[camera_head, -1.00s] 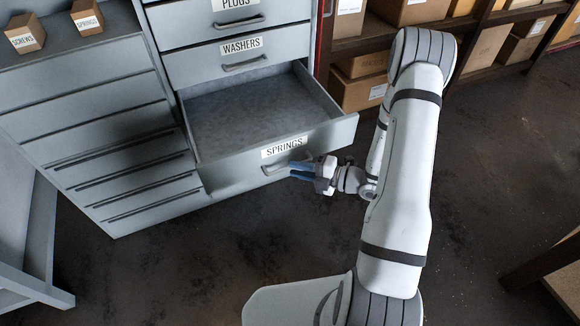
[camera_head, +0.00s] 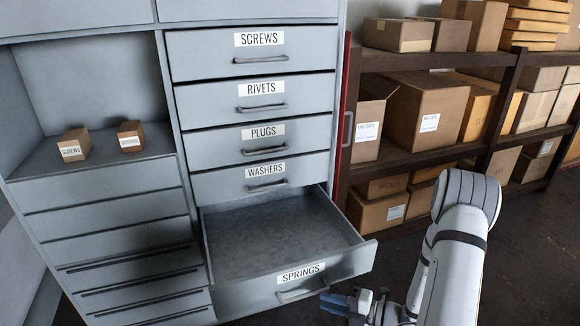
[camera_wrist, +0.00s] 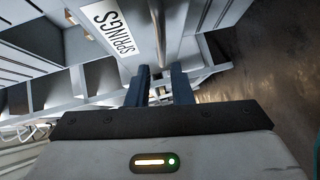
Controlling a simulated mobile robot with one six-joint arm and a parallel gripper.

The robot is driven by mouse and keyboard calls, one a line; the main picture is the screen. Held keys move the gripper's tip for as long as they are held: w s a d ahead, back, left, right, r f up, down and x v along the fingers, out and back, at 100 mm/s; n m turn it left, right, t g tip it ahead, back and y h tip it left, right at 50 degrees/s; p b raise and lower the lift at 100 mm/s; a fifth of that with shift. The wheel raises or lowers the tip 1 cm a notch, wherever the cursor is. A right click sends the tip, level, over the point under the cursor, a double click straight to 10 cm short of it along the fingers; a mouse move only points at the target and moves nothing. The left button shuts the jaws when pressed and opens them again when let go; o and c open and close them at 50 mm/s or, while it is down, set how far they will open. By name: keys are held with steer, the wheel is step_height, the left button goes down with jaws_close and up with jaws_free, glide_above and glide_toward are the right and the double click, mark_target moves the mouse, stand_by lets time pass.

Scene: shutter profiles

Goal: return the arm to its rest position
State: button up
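My gripper (camera_head: 334,302) is at the lower middle of the head view, by the right end of the handle (camera_head: 302,295) of the pulled-out SPRINGS drawer (camera_head: 350,266). In the wrist view, the two blue fingers of my gripper (camera_wrist: 160,78) stand apart with an empty gap between them. The handle (camera_wrist: 158,38) lies beyond the fingertips, apart from them as far as I can tell. My white arm (camera_head: 455,262) reaches in from the lower right; its lower part is out of the picture.
The SPRINGS drawer stands open and looks empty; the SCREWS, RIVETS, PLUGS and WASHERS drawers (camera_head: 262,180) are shut. Two small boxes (camera_head: 74,145) (camera_head: 130,136) sit on the left ledge. A shelf with cartons (camera_head: 425,112) stands behind my arm. Dark floor shows at right.

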steer(key=s+a+r+n+g+h+p, duration=0.3)
steer(key=s+r+n+g+p, duration=0.15)
steer(key=r+n, duration=0.7)
steer(key=s+a+r+n+g+h+p, duration=0.25)
steer(key=s+r+n+g, duration=0.35)
steer(key=r+n, duration=0.55)
steer(key=s+d+r+n+t+h+p, duration=0.2)
steer(key=r+n+h+p, duration=0.1)
steer(key=r+n, duration=0.4)
steer(key=s+d+r+n+t+h+p, duration=0.3)
steer(key=r+n+h, duration=0.3)
steer(key=n, duration=0.7)
step_height(320, 180, up, 2)
steer(key=shift+d+r+p, duration=0.1)
steer(key=shift+d+p, duration=0.25)
steer(key=shift+p, duration=0.25)
